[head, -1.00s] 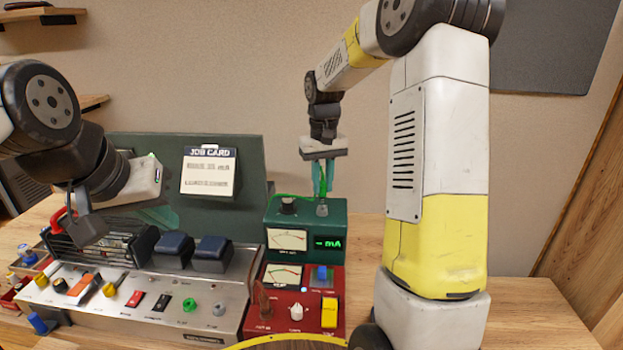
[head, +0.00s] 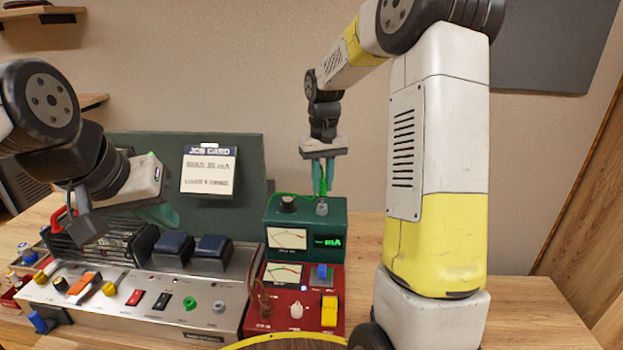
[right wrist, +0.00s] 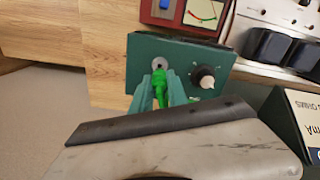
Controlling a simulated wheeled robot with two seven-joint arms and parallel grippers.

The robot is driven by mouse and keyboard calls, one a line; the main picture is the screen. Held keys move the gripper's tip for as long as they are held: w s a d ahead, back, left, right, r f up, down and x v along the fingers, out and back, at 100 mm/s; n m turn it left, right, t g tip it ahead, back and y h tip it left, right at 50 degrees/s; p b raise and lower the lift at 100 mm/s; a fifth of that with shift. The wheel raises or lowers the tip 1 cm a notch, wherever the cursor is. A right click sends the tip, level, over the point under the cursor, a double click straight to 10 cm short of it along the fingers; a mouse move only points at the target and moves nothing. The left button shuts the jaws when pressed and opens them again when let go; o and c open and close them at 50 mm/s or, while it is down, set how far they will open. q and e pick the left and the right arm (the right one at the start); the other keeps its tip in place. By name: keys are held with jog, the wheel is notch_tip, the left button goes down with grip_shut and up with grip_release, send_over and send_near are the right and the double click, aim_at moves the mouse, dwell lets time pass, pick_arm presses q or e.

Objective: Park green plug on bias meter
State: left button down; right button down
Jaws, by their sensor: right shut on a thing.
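The green bias meter (head: 335,218) stands upright on the bench, with a dial and a lit mA display on its front. My right gripper (head: 321,190) is above its top and points down. It is shut on the green plug (right wrist: 160,86), between its fingers (right wrist: 159,92) in the right wrist view. The plug is close to the grey round socket (right wrist: 160,63) on the meter's top. I cannot tell whether its tip touches the socket. My left gripper (head: 158,214) is at the left over the amplifier; its fingers are partly hidden.
A red meter box (head: 290,326) with knobs stands in front of the bias meter. The silver amplifier (head: 120,300) with switches and jacks is at the left. A black knob (right wrist: 203,76) sits beside the socket. The bench right of the meters is clear.

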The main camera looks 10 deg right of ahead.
aim_at(322, 193)
jog(key=shift+f, duration=1.7)
dwell(0.8)
jog(key=c, duration=1.2)
grip_release()
notch_tip(322, 193, up, 8)
jog(key=shift+f, duration=0.2)
jog(key=shift+r, duration=0.1)
